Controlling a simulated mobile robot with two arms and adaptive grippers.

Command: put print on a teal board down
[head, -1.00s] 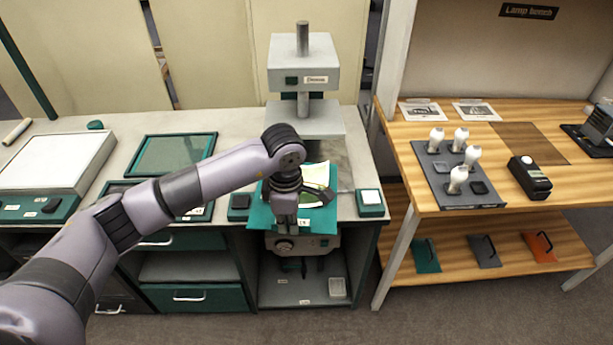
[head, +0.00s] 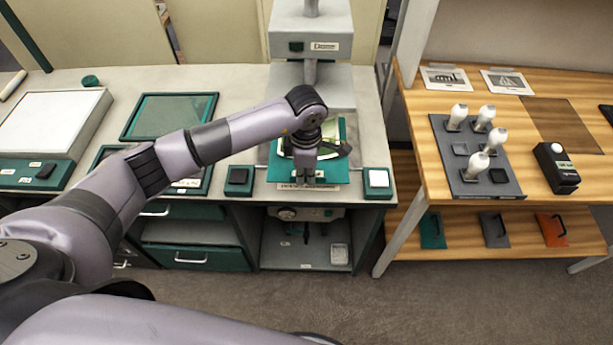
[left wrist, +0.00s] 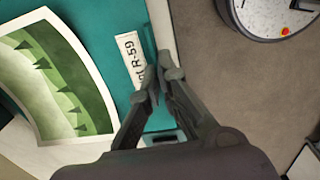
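The teal board (head: 281,174) is at the front edge of the grey bench, below the grey column-mounted device. A curled print (head: 331,133) with a pale border and green picture lies on it, partly hidden by my arm. In the left wrist view the print (left wrist: 60,85) bows up beside a white label (left wrist: 131,58) on the board (left wrist: 92,30). My left gripper (head: 304,179) is at the board's front edge. Its fingertips (left wrist: 160,88) are nearly together, pinching that edge. I cannot tell whether the board fully touches the bench. My right gripper is out of view.
Small pads flank the board, a dark one (head: 238,178) left and a white-topped one (head: 378,180) right. A teal frame (head: 170,117) and a light box (head: 50,120) stand further left. A wooden bench (head: 420,150) with bulbs is on the right.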

